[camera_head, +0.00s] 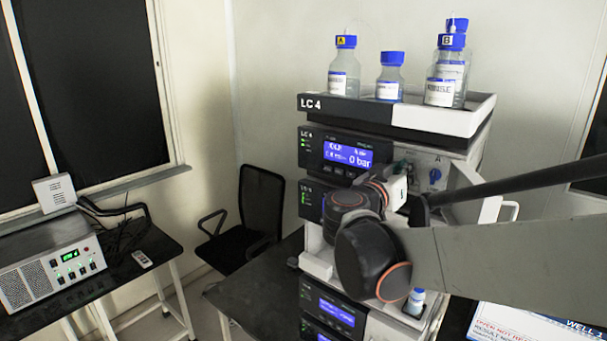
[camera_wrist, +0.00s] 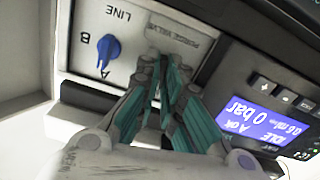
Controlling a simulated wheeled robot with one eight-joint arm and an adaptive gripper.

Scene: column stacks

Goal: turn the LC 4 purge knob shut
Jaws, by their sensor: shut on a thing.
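The LC 4 stack has a pump module with a blue display (camera_head: 348,154) reading 0 bar; the display also shows upside down in the wrist view (camera_wrist: 255,118). Beside it is a pale panel (camera_wrist: 88,25) marked PURGE VALVE, A, B and LINE. My gripper (camera_wrist: 168,66) reaches this panel just below the PURGE VALVE lettering, its fingers closed on the purge knob. The fingers hide nearly all of the knob, so its angle cannot be told.
A blue A/B selector knob (camera_wrist: 108,49) sits on the same panel, close to my fingers; it also shows in the head view (camera_head: 436,173). Bottles with blue caps (camera_head: 390,77) stand in the top tray (camera_head: 440,120). A black chair (camera_head: 245,215) and side bench (camera_head: 110,285) are at left.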

